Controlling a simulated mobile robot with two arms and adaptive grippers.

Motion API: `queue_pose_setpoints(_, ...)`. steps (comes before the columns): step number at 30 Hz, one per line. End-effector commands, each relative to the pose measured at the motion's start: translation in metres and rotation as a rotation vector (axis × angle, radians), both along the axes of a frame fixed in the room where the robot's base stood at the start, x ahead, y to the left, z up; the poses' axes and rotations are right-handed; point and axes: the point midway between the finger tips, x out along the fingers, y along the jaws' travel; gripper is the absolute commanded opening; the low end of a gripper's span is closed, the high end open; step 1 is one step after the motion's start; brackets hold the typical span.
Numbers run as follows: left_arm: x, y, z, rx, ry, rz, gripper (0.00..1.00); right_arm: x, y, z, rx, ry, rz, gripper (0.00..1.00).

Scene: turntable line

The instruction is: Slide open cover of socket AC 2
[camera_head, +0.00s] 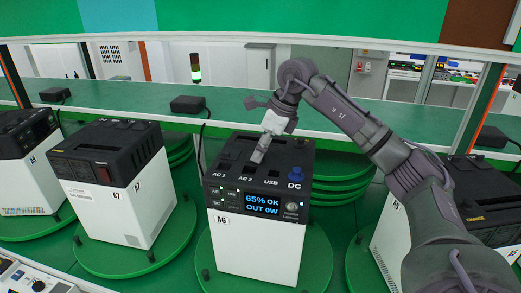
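The power station marked A6 (256,250) stands upright on a green turntable, with a black top and a lit display reading 65% OK, OUT 0W. The AC 2 socket (247,172) is on its top, between AC 1 (222,166) and USB (272,181). My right gripper (257,158) comes down from above right, its narrow grey fingers together just behind AC 2. I cannot tell whether the tips touch the cover, and its position is too small to make out. My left gripper is not in view.
A blue DC plug or cap (296,173) stands on the top's right side. Another power station (110,185) is on a turntable to the left, and a third (480,205) is at the right. A green shelf (370,115) with black adapters (187,104) runs behind.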

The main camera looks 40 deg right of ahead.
Motion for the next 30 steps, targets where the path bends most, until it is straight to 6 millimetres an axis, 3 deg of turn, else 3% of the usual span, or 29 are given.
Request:
queue_pose_setpoints(16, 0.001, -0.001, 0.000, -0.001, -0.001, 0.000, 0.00, -0.028, -0.027, 0.094, 0.002, -0.005, -0.003, 0.33)
queue_pose_setpoints(21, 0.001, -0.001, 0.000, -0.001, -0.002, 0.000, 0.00, -0.032, -0.030, 0.106, 0.002, -0.004, -0.003, 0.33)
queue_pose_setpoints(30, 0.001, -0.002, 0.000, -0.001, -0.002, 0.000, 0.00, -0.033, -0.031, 0.108, 0.001, -0.002, -0.002, 0.33)
